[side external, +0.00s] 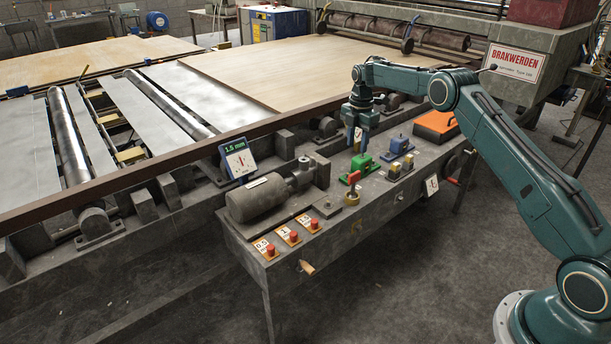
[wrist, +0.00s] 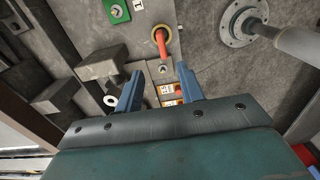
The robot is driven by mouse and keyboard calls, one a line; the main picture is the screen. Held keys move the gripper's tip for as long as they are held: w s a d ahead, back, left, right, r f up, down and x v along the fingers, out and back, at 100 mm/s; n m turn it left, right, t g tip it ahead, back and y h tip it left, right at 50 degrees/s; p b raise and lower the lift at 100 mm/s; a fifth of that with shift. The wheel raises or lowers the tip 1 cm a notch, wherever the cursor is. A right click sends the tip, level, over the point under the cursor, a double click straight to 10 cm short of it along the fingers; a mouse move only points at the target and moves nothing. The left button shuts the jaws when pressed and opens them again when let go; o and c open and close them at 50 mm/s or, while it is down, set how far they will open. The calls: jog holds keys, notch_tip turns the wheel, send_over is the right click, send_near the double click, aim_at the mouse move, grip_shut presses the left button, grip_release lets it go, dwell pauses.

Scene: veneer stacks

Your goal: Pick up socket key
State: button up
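I cannot clearly make out a socket key in either view. My gripper (side external: 357,138) points down above the bench near the green block. In the wrist view my gripper (wrist: 160,66) has its two blue fingers apart, with nothing held between them.
A grey motor (side external: 262,199) stands on the bench, with several red buttons on orange plates (side external: 290,237) in front. A gauge reading 1.5 mm (side external: 238,158) is behind it. Blue-topped fittings (side external: 398,146) and an orange box (side external: 436,125) lie to the right. Veneer sheets (side external: 290,72) lie behind.

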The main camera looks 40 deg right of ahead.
aim_at(355, 173)
jog(key=shift+f, duration=4.3)
jog(key=shift+s+f, duration=0.2)
jog(key=shift+f, duration=2.35)
grip_shut()
